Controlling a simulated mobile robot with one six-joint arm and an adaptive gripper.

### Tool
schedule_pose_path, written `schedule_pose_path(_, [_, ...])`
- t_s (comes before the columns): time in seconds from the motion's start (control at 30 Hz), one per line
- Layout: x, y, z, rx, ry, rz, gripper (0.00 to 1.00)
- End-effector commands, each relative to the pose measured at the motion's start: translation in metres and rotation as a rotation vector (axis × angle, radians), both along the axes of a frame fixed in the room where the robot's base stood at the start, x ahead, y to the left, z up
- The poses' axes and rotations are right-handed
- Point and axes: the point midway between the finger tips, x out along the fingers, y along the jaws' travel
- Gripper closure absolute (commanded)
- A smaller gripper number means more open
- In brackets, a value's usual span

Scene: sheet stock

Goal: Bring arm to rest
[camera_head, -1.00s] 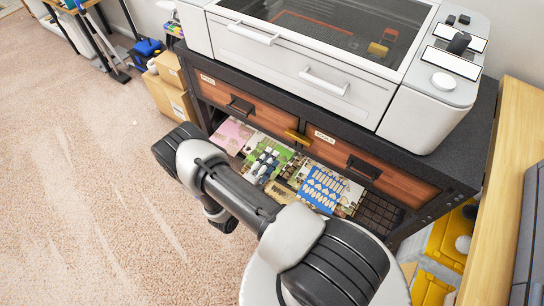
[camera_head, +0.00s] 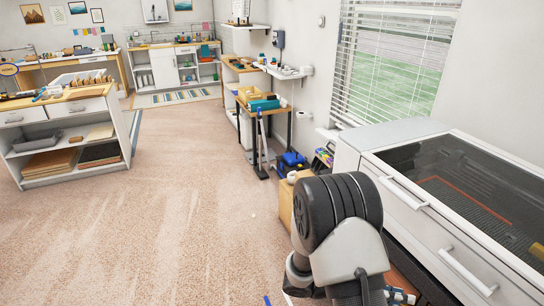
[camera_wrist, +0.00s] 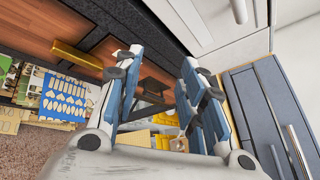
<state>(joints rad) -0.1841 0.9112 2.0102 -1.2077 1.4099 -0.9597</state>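My arm (camera_head: 340,235) stands at the lower right of the head view, bent up close to the camera, in front of the large white machine. My gripper (camera_wrist: 160,65) shows in the wrist view with its two blue-padded fingers spread wide apart. Nothing is held between them; the floor-side yellow bins (camera_wrist: 165,118) show through the gap. In the head view my gripper is mostly hidden behind the arm or below the picture edge.
The white machine (camera_head: 425,215) fills the right side. A blue sheet with cut pieces (camera_wrist: 70,97) lies below the drawers in the wrist view. A blue-grey cabinet (camera_wrist: 270,105) is at right. Open carpet (camera_head: 170,220) lies left; a white shelf unit (camera_head: 70,140) stands beyond.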

Motion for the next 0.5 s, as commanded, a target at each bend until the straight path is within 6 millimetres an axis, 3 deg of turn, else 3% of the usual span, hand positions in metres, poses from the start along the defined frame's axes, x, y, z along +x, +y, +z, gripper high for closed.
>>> schedule_pose_path(0.03, [-0.008, 0.001, 0.021, 0.038, -0.103, -0.068, 0.63])
schedule_pose_path(0.2, [-0.041, 0.012, 0.067, 0.161, -0.423, -0.304, 0.63])
schedule_pose_path(0.5, [-0.099, 0.052, 0.123, 0.388, -0.97, -0.745, 0.63])
